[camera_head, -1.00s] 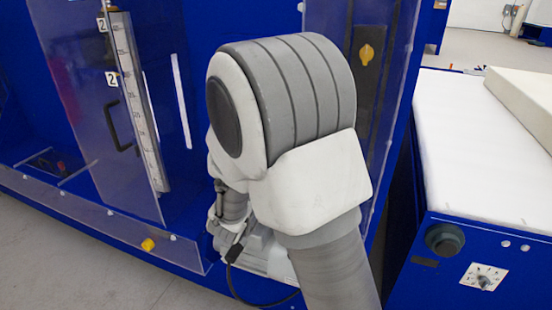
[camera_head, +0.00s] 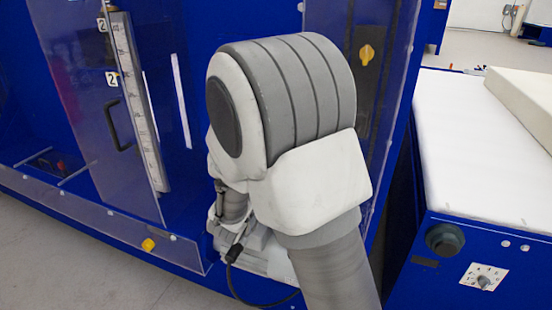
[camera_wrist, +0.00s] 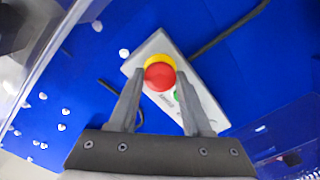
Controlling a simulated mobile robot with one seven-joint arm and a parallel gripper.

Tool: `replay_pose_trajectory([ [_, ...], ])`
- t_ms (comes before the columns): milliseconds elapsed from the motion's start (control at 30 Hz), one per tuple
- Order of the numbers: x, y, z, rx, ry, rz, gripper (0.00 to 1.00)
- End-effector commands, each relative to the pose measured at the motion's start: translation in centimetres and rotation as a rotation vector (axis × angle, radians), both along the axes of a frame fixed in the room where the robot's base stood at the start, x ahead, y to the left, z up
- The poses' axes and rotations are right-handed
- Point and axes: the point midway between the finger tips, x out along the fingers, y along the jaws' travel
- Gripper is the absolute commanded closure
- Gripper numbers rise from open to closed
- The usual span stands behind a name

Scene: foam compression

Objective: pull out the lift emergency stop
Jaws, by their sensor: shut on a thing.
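The lift emergency stop is a red mushroom button (camera_wrist: 159,77) with a yellow collar on a grey control box, in the wrist view. My gripper (camera_wrist: 160,72) has one dark finger on each side of the red button and is shut on it. The grey box (camera_wrist: 196,103) is mounted on a blue panel and also carries a green button (camera_wrist: 177,96), partly hidden by the right finger. In the head view my own arm hides the stop and the gripper.
A clear guard panel (camera_head: 110,215) with a yellow knob (camera_head: 148,245) stands left of my arm. A dark cable (camera_wrist: 228,35) leaves the control box.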

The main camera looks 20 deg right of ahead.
Motion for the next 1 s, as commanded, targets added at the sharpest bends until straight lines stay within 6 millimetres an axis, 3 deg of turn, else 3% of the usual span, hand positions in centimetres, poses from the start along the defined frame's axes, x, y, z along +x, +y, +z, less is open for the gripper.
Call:
replay_pose_trajectory([
  [533, -0.46, 0.4, 0.01, 0.001, 0.001, 0.001, 1.0],
  [567, -0.43, 0.38, -0.01, 0.0, 0.001, 0.001, 0.46],
  [600, -0.42, 0.36, -0.01, 0.0, 0.001, 0.001, 0.39],
  [800, -0.42, 0.33, -0.01, 0.0, 0.0, 0.0, 0.03],
  [1000, -0.41, 0.32, 0.0, 0.0, 0.0, 0.0, 0.0],
])
